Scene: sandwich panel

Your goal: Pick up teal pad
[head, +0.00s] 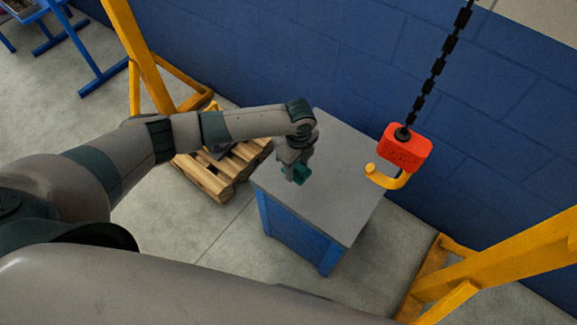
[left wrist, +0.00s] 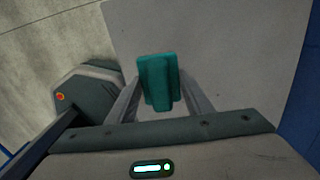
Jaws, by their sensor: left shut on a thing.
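The teal pad (left wrist: 158,80) is between the two fingers of my left gripper (left wrist: 160,97) in the left wrist view. The gripper is shut on it. In the head view the teal pad (head: 301,174) shows at the end of my left gripper (head: 294,171), over the left part of the grey table top. I cannot tell whether the pad touches the table top or is held a little above it. My right gripper is not in either view.
The grey table (head: 335,190) has blue sides and a clear top. A red hoist block with a yellow hook (head: 404,148) hangs on a chain at the table's right. A wooden pallet (head: 208,177) lies behind my left arm. Yellow frame legs (head: 490,268) stand at the lower right.

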